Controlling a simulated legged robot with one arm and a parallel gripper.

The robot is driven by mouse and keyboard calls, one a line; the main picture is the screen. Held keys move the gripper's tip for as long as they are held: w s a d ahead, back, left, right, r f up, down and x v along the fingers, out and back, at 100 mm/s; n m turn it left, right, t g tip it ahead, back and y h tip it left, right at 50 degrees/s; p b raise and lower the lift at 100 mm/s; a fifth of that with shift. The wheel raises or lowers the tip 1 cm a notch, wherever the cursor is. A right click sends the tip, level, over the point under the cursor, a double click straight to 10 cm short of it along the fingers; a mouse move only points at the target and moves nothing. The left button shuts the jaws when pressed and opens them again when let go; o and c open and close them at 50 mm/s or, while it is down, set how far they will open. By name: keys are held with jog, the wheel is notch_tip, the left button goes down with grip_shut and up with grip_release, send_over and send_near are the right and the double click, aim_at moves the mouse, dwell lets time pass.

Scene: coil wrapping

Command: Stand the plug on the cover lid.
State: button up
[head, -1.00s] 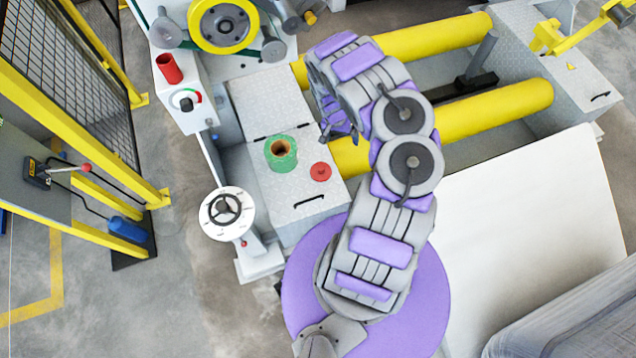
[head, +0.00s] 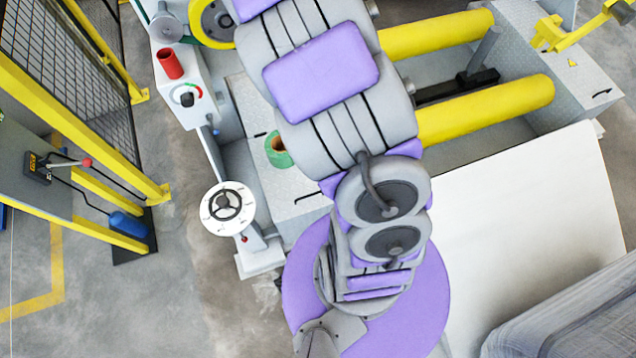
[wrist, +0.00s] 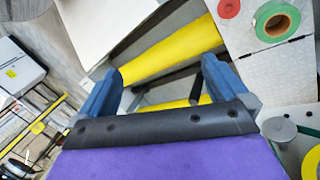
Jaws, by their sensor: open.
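A flat round red piece with a raised centre, which looks like the plug (wrist: 229,8), lies on a grey diamond-plate lid at the top edge of the wrist view. In the head view my arm hides it. The lid (head: 290,192) shows left of my arm in the head view and also in the wrist view (wrist: 244,42). A green roll with a brown core (head: 277,150) stands on it, right of the red piece in the wrist view (wrist: 277,20). My gripper (wrist: 160,84) is open and empty, apart from the lid, with yellow rollers behind its fingers.
Yellow rollers (head: 480,112) lie right of my arm, with a white sheet (head: 540,210) in front. A control box (head: 185,97) with a red cylinder (head: 170,64) and a handwheel (head: 226,203) stand at left. A second plate panel (wrist: 285,82) adjoins the lid.

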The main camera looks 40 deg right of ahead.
jog(key=s+a+r+n+y, duration=0.2)
jog(key=s+a+r+n, duration=0.2)
jog(key=s+a, duration=0.6)
jog(key=s+a+r+n+t+y, duration=0.1)
jog(key=s+a+r+n, duration=0.3)
jog(key=s+a, duration=0.7)
notch_tip(320, 180, up, 2)
jog(key=a, duration=0.2)
jog(key=shift+a+r+y, duration=0.2)
jog(key=shift+a+y, duration=0.1)
jog(key=shift+y, duration=0.1)
